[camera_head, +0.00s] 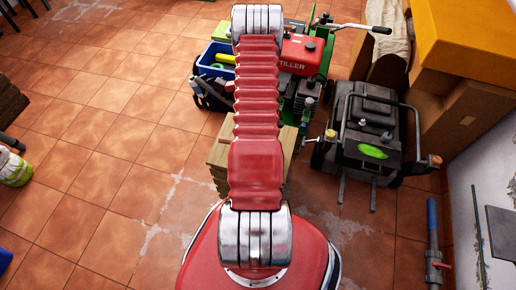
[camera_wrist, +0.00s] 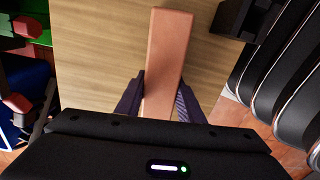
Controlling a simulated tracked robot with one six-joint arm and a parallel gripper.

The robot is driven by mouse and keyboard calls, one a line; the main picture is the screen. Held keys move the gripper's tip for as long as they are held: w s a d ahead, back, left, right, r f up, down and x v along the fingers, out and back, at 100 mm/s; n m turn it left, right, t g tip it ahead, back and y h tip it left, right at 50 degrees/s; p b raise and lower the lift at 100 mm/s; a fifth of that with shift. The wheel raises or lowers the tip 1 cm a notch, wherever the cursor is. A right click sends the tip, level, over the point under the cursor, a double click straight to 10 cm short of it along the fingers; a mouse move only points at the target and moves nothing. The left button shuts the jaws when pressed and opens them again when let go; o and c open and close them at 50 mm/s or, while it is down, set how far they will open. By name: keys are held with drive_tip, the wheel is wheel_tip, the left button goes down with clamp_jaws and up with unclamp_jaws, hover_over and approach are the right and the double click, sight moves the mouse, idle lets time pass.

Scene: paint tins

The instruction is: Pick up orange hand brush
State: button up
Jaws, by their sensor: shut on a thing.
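The orange hand brush (camera_wrist: 169,45) shows in the wrist view as a long, plain orange-brown block running from the top edge down to my gripper. My gripper (camera_wrist: 161,84) is shut on it, with one dark finger against each side of its near part. The brush is over a pale wooden surface (camera_wrist: 97,75); I cannot tell whether it touches it. No bristles show. In the head view, my red arm hides the gripper and the brush.
A wooden stack (camera_head: 217,163) stands partly behind my arm. A black machine (camera_head: 371,130) is close on its right, and a red and green tiller (camera_head: 301,55) and a blue crate (camera_head: 214,61) stand behind. Open tiled floor (camera_head: 100,140) lies to the left.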

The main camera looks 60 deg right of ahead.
drive_tip(key=shift+c, duration=0.4)
drive_tip(key=shift+d+r, duration=0.1)
drive_tip(key=shift+r, duration=0.7)
wheel_tip(320, 180, up, 8)
drive_tip(key=shift+r, duration=0.2)
